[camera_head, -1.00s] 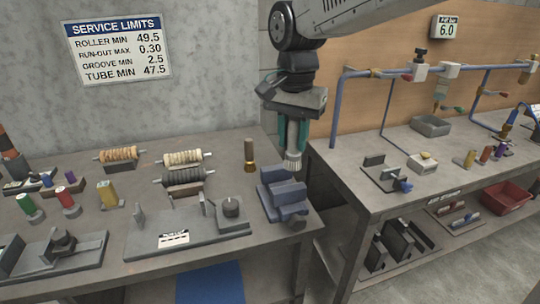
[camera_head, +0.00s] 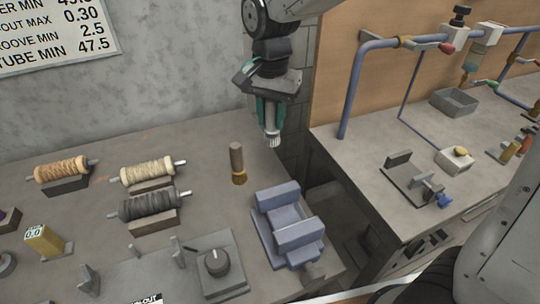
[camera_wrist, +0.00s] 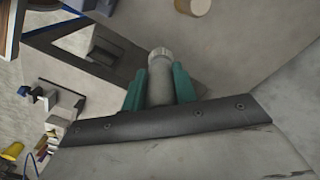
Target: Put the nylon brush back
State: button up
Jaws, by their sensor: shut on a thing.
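My gripper (camera_head: 271,120) has teal fingers shut on a pale grey nylon brush (camera_head: 272,137). The brush hangs with its whitish bristle end down, above the back right corner of the left bench. In the wrist view the brush (camera_wrist: 160,82) lies between the two teal fingers (camera_wrist: 160,92). The blue-grey block (camera_head: 290,235) with raised parts sits on the bench, in front of and below the brush. A second brush with a brown handle and brass base (camera_head: 237,163) stands upright, left of my gripper. The brush's upper part is hidden by the fingers.
Several wound rollers (camera_head: 148,172) lie on stands at the left. A dark fixture with a knob (camera_head: 213,265) is at the front. The right bench (camera_head: 345,150) carries blue pipes (camera_head: 352,90) and a clamp fixture (camera_head: 410,180). A gap separates the benches.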

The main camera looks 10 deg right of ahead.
notch_tip(320, 180, down, 9)
jog(key=shift+d+f, duration=0.1)
jog(key=shift+d, duration=0.05)
jog(key=shift+f, duration=0.1)
dwell(0.3)
jog(key=o, duration=1)
notch_tip(320, 180, up, 12)
jog(key=shift+r, duration=0.15)
jog(key=shift+s+d+r+n+t, duration=0.25)
jog(key=shift+s+d+n, duration=0.85)
jog(key=shift+s+d, duration=2.25)
jog(key=shift+s+d+r+n+t, duration=0.2)
jog(key=shift+s+d+n, duration=1.45)
jog(key=shift+s, duration=2.75)
jog(key=shift+s+d+r+n+t, duration=0.15)
jog(key=shift+s+d+r+n, duration=0.3)
jog(key=shift+s+d, duration=3.15)
